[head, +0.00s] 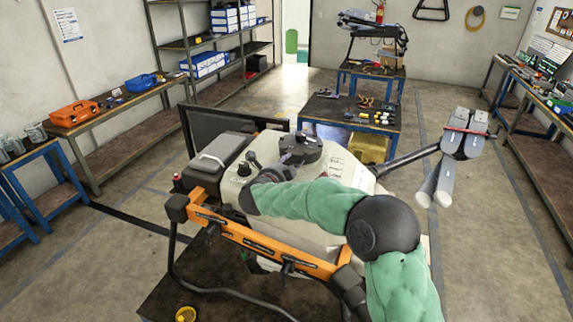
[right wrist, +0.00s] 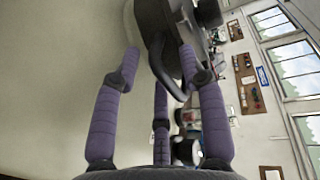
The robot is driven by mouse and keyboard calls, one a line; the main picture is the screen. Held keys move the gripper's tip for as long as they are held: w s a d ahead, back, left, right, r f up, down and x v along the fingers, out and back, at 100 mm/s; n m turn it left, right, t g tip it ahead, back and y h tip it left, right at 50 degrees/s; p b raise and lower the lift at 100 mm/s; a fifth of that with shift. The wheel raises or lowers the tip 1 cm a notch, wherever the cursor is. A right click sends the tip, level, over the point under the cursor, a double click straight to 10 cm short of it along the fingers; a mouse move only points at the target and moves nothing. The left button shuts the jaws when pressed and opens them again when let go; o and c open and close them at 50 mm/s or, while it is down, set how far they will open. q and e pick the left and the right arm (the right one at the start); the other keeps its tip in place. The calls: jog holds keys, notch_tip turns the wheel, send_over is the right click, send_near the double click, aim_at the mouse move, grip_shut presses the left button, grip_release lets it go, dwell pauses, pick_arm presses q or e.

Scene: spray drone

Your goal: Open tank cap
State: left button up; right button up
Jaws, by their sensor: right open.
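The tank cap (head: 303,148) is a large round black lid on top of the drone's off-white tank (head: 228,188). My right gripper (head: 293,162) is at the near side of the cap, its purple fingers partly hidden by my green-sleeved arm. In the right wrist view, the gripper (right wrist: 160,72) has its three fingers spread apart. The dark cap (right wrist: 154,22), with a loop-like part, is just beyond the fingertips, close to the right finger. I cannot tell whether they touch. My left gripper is not in view.
The drone has an orange frame bar (head: 262,237) in front and a rotor arm (head: 408,157) out to the right. A blue-legged tool table (head: 352,112) stands behind it. Benches line both walls, with an orange toolbox (head: 74,113) at left. The floor at right is open.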

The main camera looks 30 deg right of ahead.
jog(key=shift+w+d+f, duration=0.1)
jog(key=shift+d, duration=0.05)
grip_shut()
